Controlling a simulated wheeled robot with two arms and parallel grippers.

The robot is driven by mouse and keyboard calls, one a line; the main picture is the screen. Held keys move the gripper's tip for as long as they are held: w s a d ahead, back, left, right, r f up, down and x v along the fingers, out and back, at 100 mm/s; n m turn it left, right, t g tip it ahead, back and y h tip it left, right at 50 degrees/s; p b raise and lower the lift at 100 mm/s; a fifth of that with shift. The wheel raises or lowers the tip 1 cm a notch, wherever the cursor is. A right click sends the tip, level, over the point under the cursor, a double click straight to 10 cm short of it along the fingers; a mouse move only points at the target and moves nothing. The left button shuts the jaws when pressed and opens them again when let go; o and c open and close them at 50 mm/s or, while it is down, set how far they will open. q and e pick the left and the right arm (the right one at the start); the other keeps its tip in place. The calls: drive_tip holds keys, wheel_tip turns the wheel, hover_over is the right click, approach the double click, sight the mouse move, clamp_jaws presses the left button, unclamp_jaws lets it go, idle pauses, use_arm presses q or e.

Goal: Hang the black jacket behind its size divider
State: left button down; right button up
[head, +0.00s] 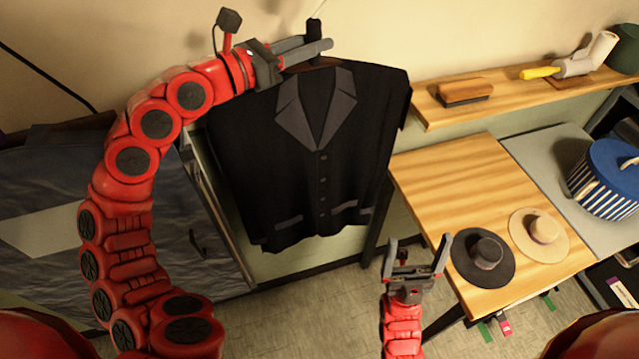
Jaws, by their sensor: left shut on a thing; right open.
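The black jacket (325,150), with grey lapels and a row of buttons, hangs upright and spread out in the middle of the head view. Its hanger neck shows at the collar, with a thin hook (317,14) above. My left gripper (318,46) is shut on the hanger at the top of the jacket and holds it off the floor. My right gripper (418,250) is open and empty, below and right of the jacket, beside the wooden table's left edge. No rail or size divider can be made out.
A wooden table (440,185) on the right bears a black hat (483,255) and a cream hat (540,232). Above it a wall shelf (520,100) holds a brush (464,91). A striped blue box (608,180) stands far right.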

use_arm(q)
drive_tip(key=shift+f, duration=0.15)
idle(0.5)
drive_tip(key=shift+f+b, duration=0.4)
drive_tip(key=shift+b, duration=0.2)
